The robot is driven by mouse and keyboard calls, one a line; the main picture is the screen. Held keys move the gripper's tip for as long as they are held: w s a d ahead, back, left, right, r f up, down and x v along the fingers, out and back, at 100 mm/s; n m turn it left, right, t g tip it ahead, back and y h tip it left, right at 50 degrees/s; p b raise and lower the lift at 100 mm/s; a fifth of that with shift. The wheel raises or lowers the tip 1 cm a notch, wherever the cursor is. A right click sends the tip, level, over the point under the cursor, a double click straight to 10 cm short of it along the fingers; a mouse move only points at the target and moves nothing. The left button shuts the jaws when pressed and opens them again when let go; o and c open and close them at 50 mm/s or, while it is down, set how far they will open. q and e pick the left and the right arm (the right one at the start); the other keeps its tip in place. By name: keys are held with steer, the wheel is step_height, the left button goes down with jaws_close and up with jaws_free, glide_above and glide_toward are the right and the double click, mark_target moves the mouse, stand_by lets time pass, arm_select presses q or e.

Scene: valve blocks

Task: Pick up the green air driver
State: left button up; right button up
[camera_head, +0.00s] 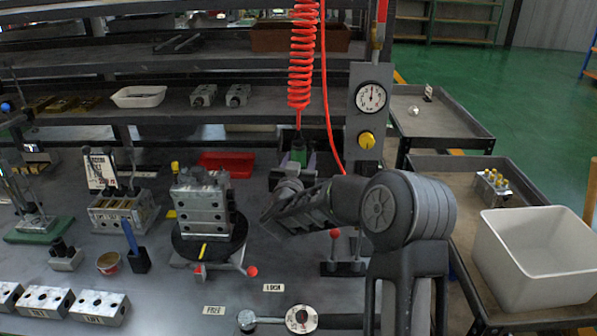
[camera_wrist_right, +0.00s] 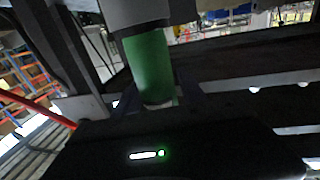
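The green air driver (camera_head: 291,157) hangs upright below a red coiled hose (camera_head: 302,60), over the back middle of the bench. My right gripper (camera_head: 297,161) is at the driver, with a finger on each side of its green body. In the right wrist view the green body (camera_wrist_right: 148,65) stands between the two fingers (camera_wrist_right: 158,92). Whether the fingers press on it or leave a small gap, I cannot tell. The gripper hides the driver's lower end in the head view. My left gripper is not in view.
A metal valve block (camera_head: 201,205) stands on a round black turntable left of my right arm. A red tray (camera_head: 227,163) lies behind it. A gauge post (camera_head: 369,115) rises just right of the hose. A white bin (camera_head: 535,262) stands at the right.

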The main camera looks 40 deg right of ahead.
jaws_close()
stand_by(0.5)
steer(key=shift+r, duration=0.15)
